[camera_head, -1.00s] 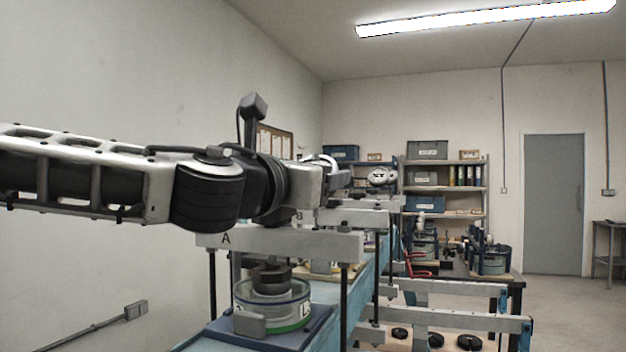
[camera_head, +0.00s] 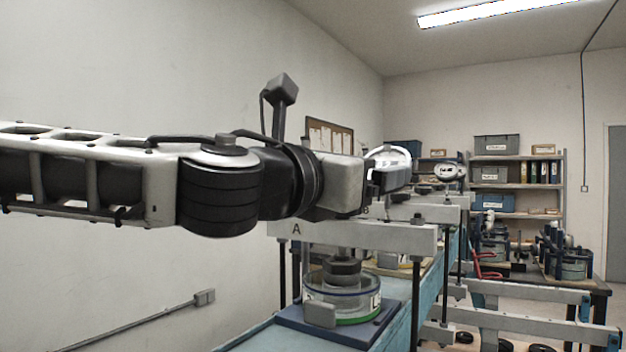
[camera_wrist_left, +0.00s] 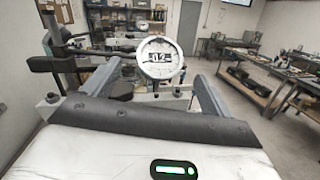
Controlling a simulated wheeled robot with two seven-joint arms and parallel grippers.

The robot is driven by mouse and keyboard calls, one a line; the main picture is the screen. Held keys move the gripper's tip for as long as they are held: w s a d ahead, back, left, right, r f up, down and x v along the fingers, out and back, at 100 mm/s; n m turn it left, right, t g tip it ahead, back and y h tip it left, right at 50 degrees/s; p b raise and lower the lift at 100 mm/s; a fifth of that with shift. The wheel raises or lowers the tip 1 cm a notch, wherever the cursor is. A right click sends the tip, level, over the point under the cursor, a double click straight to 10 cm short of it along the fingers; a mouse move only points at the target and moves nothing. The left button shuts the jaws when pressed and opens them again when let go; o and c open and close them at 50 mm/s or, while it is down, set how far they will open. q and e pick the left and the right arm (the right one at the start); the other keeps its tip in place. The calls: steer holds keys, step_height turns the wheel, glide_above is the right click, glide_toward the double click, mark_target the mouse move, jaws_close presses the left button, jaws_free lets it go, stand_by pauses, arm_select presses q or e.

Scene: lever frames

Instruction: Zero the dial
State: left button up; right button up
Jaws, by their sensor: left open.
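A round white-rimmed dial (camera_wrist_left: 160,58) stands ahead of my left gripper in the wrist view. In the head view my left gripper (camera_head: 392,178) reaches in above the beam marked A. A white curved rim (camera_head: 388,153) shows just behind it. Another round white dial (camera_head: 448,172) sits further right. I cannot tell which is the one in the wrist view. My right gripper is not in view.
A grey beam marked A (camera_head: 350,235) spans black posts over a glass vessel (camera_head: 341,298) with weights on a blue base. More beams stand behind it. Shelves (camera_head: 515,185) and a workbench stand at the back right. A wall is at the left.

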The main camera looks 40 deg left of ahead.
arm_select(q)
steer(key=s+b, duration=0.2)
steer(key=s, duration=0.7)
steer(key=shift+d+f+b, duration=0.3)
steer(key=shift+f, duration=0.15)
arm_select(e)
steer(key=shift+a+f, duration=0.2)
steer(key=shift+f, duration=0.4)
arm_select(q)
steer(key=shift+w, duration=0.1)
